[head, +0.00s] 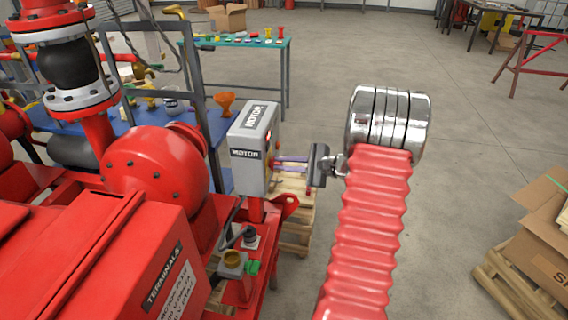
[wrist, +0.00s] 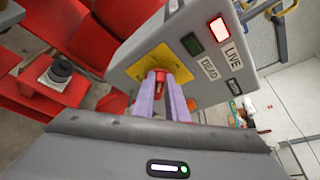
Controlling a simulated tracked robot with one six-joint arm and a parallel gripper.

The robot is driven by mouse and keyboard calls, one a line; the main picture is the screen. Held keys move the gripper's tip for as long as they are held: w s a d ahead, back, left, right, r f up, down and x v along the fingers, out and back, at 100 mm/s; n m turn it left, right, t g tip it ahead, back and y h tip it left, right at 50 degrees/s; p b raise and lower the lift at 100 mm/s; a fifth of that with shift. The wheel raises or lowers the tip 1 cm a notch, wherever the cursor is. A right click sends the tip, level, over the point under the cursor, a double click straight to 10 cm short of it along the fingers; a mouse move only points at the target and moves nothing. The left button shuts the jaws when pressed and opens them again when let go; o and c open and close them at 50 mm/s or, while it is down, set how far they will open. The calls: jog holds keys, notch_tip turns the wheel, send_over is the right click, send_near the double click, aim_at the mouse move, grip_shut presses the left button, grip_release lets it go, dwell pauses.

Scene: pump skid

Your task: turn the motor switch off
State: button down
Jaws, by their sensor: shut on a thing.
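The motor switch box (head: 246,172) is a grey box with MOTOR labels, standing upright on the red skid. In the wrist view its face (wrist: 140,45) carries a yellow plate (wrist: 185,72) with a red switch handle (wrist: 160,76). My gripper (head: 274,163) reaches the box from the right in the head view. In the wrist view my gripper's purple fingers (wrist: 161,84) are shut on the red handle, partly hiding it. A red lamp (wrist: 219,29) by the LIVE label is lit brightly. A green lamp (wrist: 192,44) by the DEAD label looks dark.
A red round housing (head: 155,168) and a TERMINALS box (head: 130,250) stand left of the switch box. A wooden pallet (head: 297,215) lies below my gripper. Cardboard boxes (head: 540,235) sit at the right.

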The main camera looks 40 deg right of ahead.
jog(key=shift+s+a+f+n+t, duration=0.15)
jog(key=shift+f+n+t, duration=0.4)
jog(key=shift+n, duration=0.75)
jog(key=shift+s+a+f+n+t, duration=0.1)
jog(key=shift+a+f+n+t, duration=0.2)
jog(key=shift+n+t, duration=0.7)
jog(key=shift+s+a+f+n+t, duration=0.15)
jog(key=shift+f+n+t, duration=0.25)
jog(key=shift+n, duration=1.2)
jog(key=c, duration=1.8)
grip_release()
jog(key=shift+w+r+h, duration=0.1)
jog(key=shift+h, duration=0.3)
jog(key=shift+o, duration=0.2)
jog(key=shift+d, duration=0.1)
jog(key=v, duration=1.3)
jog(key=shift+s, duration=0.35)
